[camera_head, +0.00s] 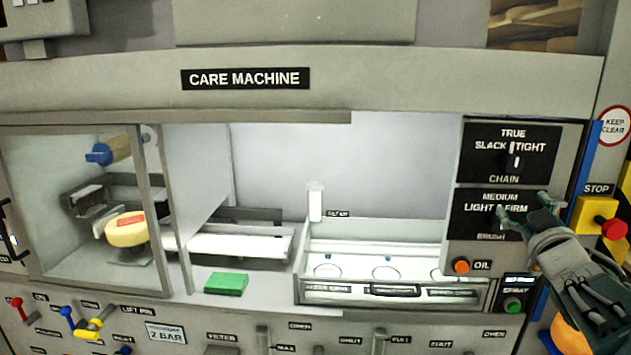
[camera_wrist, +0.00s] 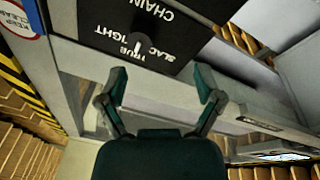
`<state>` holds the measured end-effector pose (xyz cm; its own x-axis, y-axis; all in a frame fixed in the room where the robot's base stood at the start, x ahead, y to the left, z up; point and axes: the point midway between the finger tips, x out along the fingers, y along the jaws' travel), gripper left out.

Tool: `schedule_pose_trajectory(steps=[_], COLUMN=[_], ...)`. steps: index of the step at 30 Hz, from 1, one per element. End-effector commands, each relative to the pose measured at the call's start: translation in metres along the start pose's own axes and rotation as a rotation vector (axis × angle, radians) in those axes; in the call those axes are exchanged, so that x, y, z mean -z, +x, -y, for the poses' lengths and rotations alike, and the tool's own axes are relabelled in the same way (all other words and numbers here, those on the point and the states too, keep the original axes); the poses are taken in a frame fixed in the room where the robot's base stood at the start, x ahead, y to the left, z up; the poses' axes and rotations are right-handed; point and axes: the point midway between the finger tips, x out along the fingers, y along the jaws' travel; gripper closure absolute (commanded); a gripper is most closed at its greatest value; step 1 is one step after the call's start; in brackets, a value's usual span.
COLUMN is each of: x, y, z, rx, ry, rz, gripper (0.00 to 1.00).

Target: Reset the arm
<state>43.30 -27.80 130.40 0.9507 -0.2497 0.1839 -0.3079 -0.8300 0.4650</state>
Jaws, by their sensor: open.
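My gripper (camera_head: 525,212) is at the right of the head view, open and empty, in front of the black brush panel (camera_head: 480,208). It hides part of that panel's dial. In the wrist view my gripper (camera_wrist: 162,88) has its two fingers spread apart with nothing between them. The care machine (camera_head: 400,65) fills the head view. Its black chain panel (camera_head: 510,165) is above my gripper, and the chain panel (camera_wrist: 135,35) also shows upside down in the wrist view.
A yellow box with a red stop button (camera_head: 610,226) is close to the right of my arm. An orange oil button (camera_head: 461,266) and a green spray button (camera_head: 513,306) are below. A cheese wheel (camera_head: 127,229) sits behind glass at left. A green block (camera_head: 226,283) lies on the ledge.

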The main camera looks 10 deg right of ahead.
Motion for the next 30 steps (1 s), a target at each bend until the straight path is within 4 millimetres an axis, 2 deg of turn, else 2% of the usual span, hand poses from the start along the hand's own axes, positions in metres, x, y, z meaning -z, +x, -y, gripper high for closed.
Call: schedule_pose_trajectory(steps=[1, 5, 11, 17, 22, 24, 27, 30], x=[0.006, 0.005, -0.004, -0.017, -0.024, -0.025, -0.027, -0.027], y=[-0.003, -0.017, -0.059, -0.126, -0.201, -0.23, -0.261, -0.277], z=[0.015, 0.046, 0.105, 0.173, 0.228, 0.244, 0.26, 0.266], rx=[-0.008, -0.024, 0.022, 0.16, 0.343, 0.419, 0.502, 0.545], ry=[0.021, 0.084, 0.185, 0.269, 0.308, 0.31, 0.309, 0.306], rz=[0.045, 0.195, 0.449, 0.72, 0.95, 1.03, 1.113, 1.155], gripper=[0.15, 0.15, 0.15, 0.15, 0.15, 0.15, 0.15, 0.15])
